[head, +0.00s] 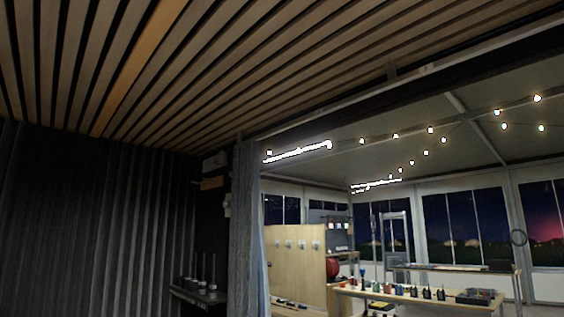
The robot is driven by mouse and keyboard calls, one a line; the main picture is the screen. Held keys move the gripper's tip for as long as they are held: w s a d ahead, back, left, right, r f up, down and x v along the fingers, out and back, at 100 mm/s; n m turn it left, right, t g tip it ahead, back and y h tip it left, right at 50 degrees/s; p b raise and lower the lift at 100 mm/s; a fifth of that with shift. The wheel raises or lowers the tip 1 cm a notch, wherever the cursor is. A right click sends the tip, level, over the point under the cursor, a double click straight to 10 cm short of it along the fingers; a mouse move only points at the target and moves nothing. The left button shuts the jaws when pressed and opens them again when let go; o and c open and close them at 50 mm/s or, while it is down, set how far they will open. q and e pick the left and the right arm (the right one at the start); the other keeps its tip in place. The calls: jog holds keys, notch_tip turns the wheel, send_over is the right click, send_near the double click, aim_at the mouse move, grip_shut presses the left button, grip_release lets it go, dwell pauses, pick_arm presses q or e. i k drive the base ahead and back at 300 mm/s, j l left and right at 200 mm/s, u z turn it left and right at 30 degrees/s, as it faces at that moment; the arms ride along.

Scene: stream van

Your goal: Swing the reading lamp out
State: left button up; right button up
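I cannot pick out a reading lamp for certain. A small pale fitting (214,162) sits high on the dark wall beside the curtain, with a small wooden piece (212,183) just below it. Another small light-coloured fitting (227,205) is lower, near the curtain edge. They are too small and dim to tell what they are. Neither of my grippers shows in the head view.
A slatted wood ceiling (250,60) slopes overhead. Dark curtains (90,220) hang at left, and a grey curtain (246,240) edges the opening. A small shelf (200,294) holds slim items. Beyond stand a wooden partition (295,262) and a table (410,298) with bottles.

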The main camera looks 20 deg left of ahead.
aim_at(221, 160)
jog(key=i+j+z, duration=0.1)
jog(key=j+z, duration=0.3)
jog(key=j, duration=0.65)
jog(key=j+z, duration=0.35)
jog(key=j, duration=0.75)
